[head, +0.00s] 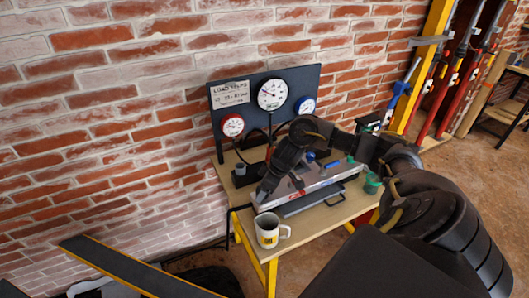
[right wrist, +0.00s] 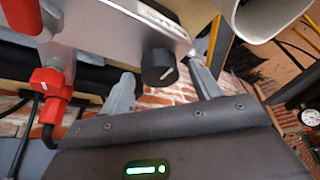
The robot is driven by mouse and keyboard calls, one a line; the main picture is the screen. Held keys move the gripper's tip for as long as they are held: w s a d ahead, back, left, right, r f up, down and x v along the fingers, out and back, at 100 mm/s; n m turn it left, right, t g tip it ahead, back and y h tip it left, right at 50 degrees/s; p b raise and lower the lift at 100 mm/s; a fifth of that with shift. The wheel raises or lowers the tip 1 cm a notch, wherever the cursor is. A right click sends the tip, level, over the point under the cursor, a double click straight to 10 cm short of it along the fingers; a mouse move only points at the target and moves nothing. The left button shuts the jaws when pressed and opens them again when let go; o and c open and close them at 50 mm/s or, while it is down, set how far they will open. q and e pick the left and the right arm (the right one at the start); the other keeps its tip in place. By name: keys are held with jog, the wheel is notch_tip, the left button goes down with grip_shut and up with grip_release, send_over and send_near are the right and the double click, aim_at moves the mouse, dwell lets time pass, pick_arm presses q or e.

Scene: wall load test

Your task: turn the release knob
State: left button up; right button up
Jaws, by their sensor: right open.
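The release knob (right wrist: 159,68) is a small black knob with a white pointer mark, on the front of a grey metal housing (right wrist: 110,25) in the right wrist view. My right gripper (right wrist: 161,76) is open, with one finger on each side of the knob. I cannot tell whether either finger touches it. In the head view my right arm reaches in from the right, and its gripper (head: 266,190) is at the left end of the grey unit (head: 318,187) on the bench. The knob is not distinguishable there. My left gripper is not in view.
A white mug (head: 268,231) stands at the bench's front left corner, close to my right gripper. A dark gauge panel (head: 245,108) stands at the back before the brick wall. A red fitting (right wrist: 48,84) with a black cable hangs left of the knob.

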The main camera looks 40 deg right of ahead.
jog(key=shift+w+f, duration=0.1)
jog(key=shift+f, duration=0.15)
jog(key=c, duration=1)
